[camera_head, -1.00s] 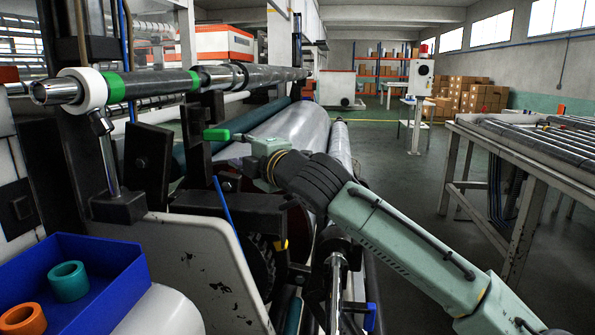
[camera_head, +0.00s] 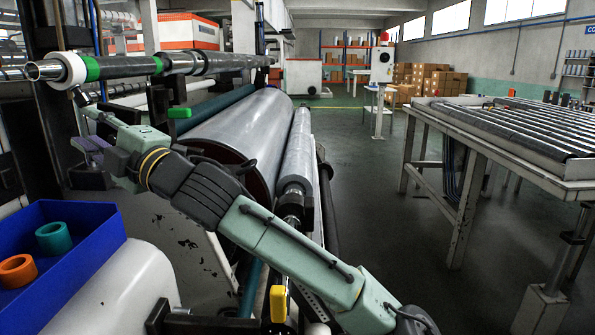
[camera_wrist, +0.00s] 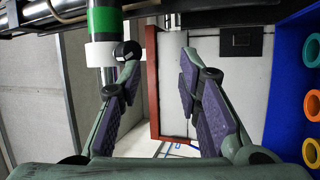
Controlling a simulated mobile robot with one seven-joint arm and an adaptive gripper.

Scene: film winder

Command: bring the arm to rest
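My gripper (camera_head: 84,146) is at the left of the head view, below the end of the horizontal shaft (camera_head: 120,67) and above the blue bin. In the wrist view my gripper (camera_wrist: 157,75) has its purple-padded fingers spread apart with nothing between them. The shaft carries a white collar (camera_head: 62,70) and green bands. The white collar (camera_wrist: 101,54) also shows in the wrist view, close to the left finger; I cannot tell if they touch. My arm (camera_head: 260,235) stretches from the lower right to the upper left.
The blue bin (camera_head: 95,250) holds a teal ring (camera_head: 53,238) and an orange ring (camera_head: 17,270). Large rollers (camera_head: 240,130) lie behind my arm. A roller table (camera_head: 480,140) stands at the right. The floor between (camera_head: 365,180) is clear.

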